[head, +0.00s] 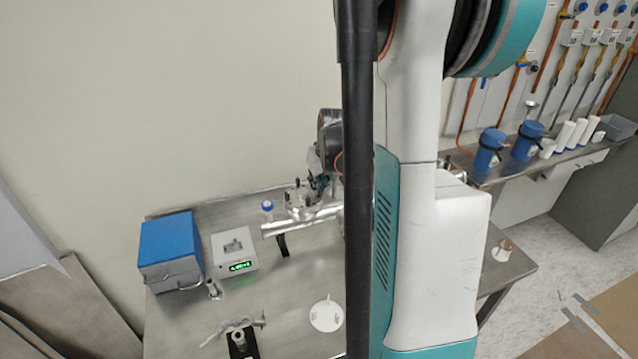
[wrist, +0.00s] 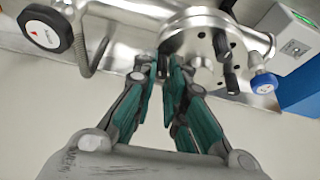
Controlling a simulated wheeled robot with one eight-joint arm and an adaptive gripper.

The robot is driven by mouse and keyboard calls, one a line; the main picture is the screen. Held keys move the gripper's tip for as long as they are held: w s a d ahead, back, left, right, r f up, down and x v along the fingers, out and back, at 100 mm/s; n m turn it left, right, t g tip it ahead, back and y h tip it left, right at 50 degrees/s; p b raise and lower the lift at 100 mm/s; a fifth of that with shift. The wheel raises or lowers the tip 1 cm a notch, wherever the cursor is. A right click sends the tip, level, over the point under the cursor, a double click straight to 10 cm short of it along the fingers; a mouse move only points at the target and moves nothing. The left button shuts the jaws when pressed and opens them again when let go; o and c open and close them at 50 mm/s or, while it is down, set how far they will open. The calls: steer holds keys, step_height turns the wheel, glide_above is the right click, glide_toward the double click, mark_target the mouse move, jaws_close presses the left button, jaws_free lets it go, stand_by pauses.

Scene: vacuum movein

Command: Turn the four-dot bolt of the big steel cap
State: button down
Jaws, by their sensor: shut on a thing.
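The big steel cap (wrist: 204,45) is a round metal flange with dark bolts around its rim, in the upper middle of the wrist view. In the head view the cap (head: 299,208) sits on a steel pipe on the table. My gripper (wrist: 165,68) has its two teal fingers at the near rim of the cap, shut on a bolt there. The fingers hide most of that bolt, and its dots cannot be made out. Another black bolt (wrist: 229,68) stands up to the right, apart from the fingers. In the head view my gripper (head: 320,183) is partly behind my arm.
A blue box (head: 170,250) and a white device with a green display (head: 235,250) stand left on the table. A white disc (head: 326,315) lies in front.

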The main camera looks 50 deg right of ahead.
steer(key=m+h, duration=0.1)
steer(key=m, duration=0.2)
steer(key=m+g, duration=0.1)
steer(key=m, duration=0.1)
steer(key=shift+w+a+m+h+b, duration=0.1)
steer(key=shift+m+h+b, duration=0.2)
steer(key=shift+m+h, duration=0.1)
steer(key=shift+g, duration=0.3)
steer(key=c, duration=1.6)
jaws_free()
steer(key=shift+c, duration=0.2)
steer(key=v, duration=0.8)
